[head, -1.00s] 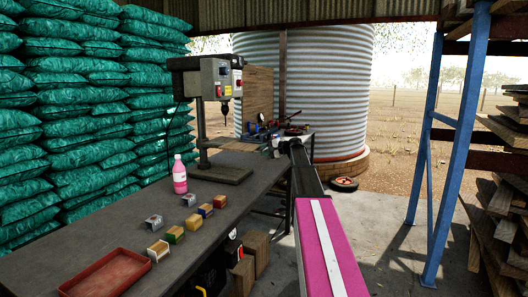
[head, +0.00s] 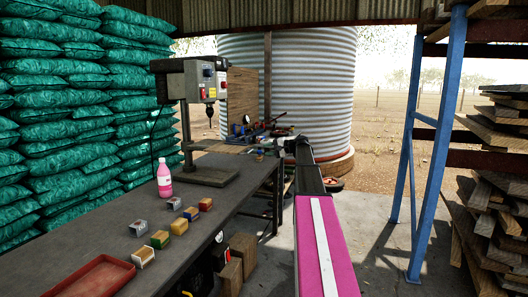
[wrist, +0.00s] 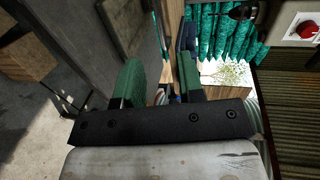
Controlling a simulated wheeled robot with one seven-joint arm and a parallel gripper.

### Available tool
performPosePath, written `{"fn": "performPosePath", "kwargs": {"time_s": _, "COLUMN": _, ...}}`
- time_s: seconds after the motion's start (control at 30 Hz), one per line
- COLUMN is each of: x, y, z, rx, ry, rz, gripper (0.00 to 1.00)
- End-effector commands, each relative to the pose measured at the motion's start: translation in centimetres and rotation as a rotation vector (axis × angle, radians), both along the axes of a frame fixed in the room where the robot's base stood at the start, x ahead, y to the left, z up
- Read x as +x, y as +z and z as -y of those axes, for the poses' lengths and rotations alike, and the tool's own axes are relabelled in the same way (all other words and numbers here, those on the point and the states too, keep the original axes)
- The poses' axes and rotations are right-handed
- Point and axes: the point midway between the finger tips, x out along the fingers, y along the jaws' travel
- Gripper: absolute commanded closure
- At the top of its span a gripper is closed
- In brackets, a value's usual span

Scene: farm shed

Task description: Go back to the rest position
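My gripper's two green fingers show in the wrist view (wrist: 160,82), standing apart with a gap between them. Nothing is clearly held in that gap. In the head view my arm reaches forward along the right side of the dark workbench (head: 95,236). The arm's far end is near the back of the bench, and the fingers are too small to make out there.
On the bench are a red tray (head: 92,278), several small boxes (head: 160,239), a pink bottle (head: 164,178) and a drill press (head: 205,82). A blue post (head: 436,150) and stacked timber (head: 490,220) stand right.

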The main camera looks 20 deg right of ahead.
Motion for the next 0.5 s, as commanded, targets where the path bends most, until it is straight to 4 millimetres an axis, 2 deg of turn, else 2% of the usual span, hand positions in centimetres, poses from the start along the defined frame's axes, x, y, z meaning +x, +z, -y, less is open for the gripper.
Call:
{"fn": "performPosePath", "kwargs": {"time_s": 0.37, "x": 0.0, "y": 0.0, "z": 0.0, "rx": 0.000, "ry": 0.000, "rz": 0.000, "gripper": 0.65}}
{"fn": "performPosePath", "kwargs": {"time_s": 0.5, "x": -0.6, "y": -1.3, "z": -0.9, "rx": -0.020, "ry": 0.004, "rz": -0.014, "gripper": 0.65}}
